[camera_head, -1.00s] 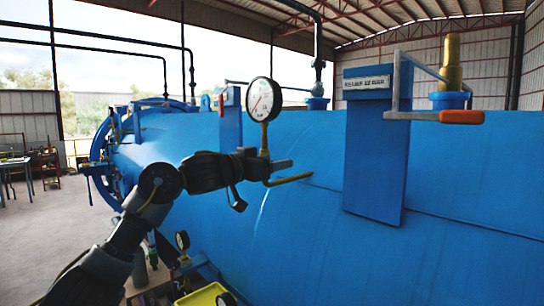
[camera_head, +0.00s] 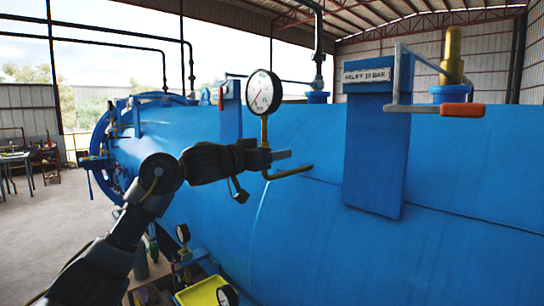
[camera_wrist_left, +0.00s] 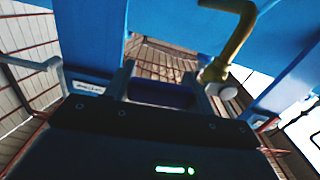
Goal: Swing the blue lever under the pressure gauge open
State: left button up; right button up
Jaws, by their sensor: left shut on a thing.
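The round white pressure gauge (camera_head: 264,93) stands on a brass pipe (camera_head: 265,131) at the side of the large blue vessel. My left gripper (camera_head: 277,155) is right below the gauge, beside the brass pipe. In the left wrist view its two fingers (camera_wrist_left: 157,88) are shut on the blue lever (camera_wrist_left: 162,96), a dark blue piece between them. In the head view the lever is hidden behind the gripper. The brass pipe also shows in the wrist view (camera_wrist_left: 230,45), bending close to the right finger. My right gripper is not in view.
The blue vessel (camera_head: 300,225) fills the middle and right. A blue post with a relief label (camera_head: 368,76) and an orange-handled lever (camera_head: 462,110) stands to the right. Smaller gauges (camera_head: 183,233) and a yellow tray (camera_head: 200,292) are low in front. Open floor lies at left.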

pick_arm(q)
jog(key=shift+w+a+r+n, duration=0.2)
jog(key=shift+r+n, duration=0.55)
jog(key=shift+n, duration=0.3)
jog(key=shift+w+a+r+n, duration=0.2)
jog(key=shift+r+n, duration=0.5)
jog(key=shift+n, duration=0.4)
jog(key=shift+w+a+r+n, duration=0.2)
jog(key=shift+r+n, duration=0.55)
jog(key=shift+n, duration=0.3)
